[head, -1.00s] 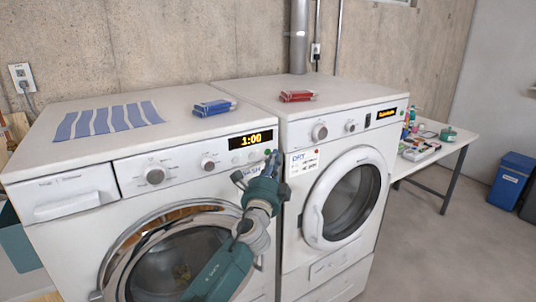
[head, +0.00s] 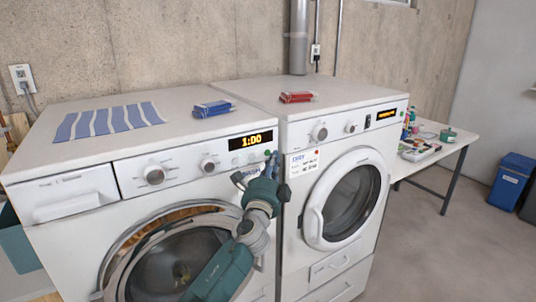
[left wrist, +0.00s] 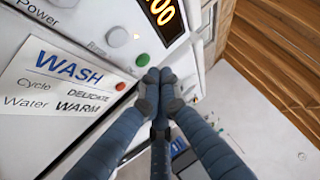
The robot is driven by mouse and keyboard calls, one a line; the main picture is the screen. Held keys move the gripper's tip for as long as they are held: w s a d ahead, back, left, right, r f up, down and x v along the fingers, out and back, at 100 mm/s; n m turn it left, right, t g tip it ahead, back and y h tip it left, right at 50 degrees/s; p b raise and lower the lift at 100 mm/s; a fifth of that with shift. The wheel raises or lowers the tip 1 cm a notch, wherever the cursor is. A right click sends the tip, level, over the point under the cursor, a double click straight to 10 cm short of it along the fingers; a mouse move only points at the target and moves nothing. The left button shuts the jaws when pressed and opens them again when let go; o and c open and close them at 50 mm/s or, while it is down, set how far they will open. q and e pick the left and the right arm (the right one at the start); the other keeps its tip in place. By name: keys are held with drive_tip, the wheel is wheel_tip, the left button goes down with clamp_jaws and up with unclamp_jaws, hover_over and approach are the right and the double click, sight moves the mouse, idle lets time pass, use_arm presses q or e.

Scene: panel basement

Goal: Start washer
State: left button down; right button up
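The washer (head: 85,215) is the white front-loader on the left, with a round door (head: 175,262). Its orange display (head: 250,140) reads 1:00. In the left wrist view, a green button (left wrist: 143,60) sits on the panel below the display, with a grey button (left wrist: 117,38) beside it. My left gripper (head: 272,160) is at the right end of the washer's panel. Its fingers are together and empty in the left wrist view (left wrist: 160,76), tips right beside the green button; I cannot tell whether they touch it. My right gripper is not in view.
A WASH note (left wrist: 65,85) with a red dot is on the washer front. The dryer (head: 345,95) stands close on the right with its DRY note (head: 303,163). Packs and a striped cloth (head: 107,120) lie on top. A table (head: 455,143) and blue bin (head: 511,180) stand farther right.

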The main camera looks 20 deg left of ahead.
use_arm(q)
drive_tip(key=shift+a, duration=0.1)
drive_tip(key=shift+w+a, duration=0.25)
idle(0.3)
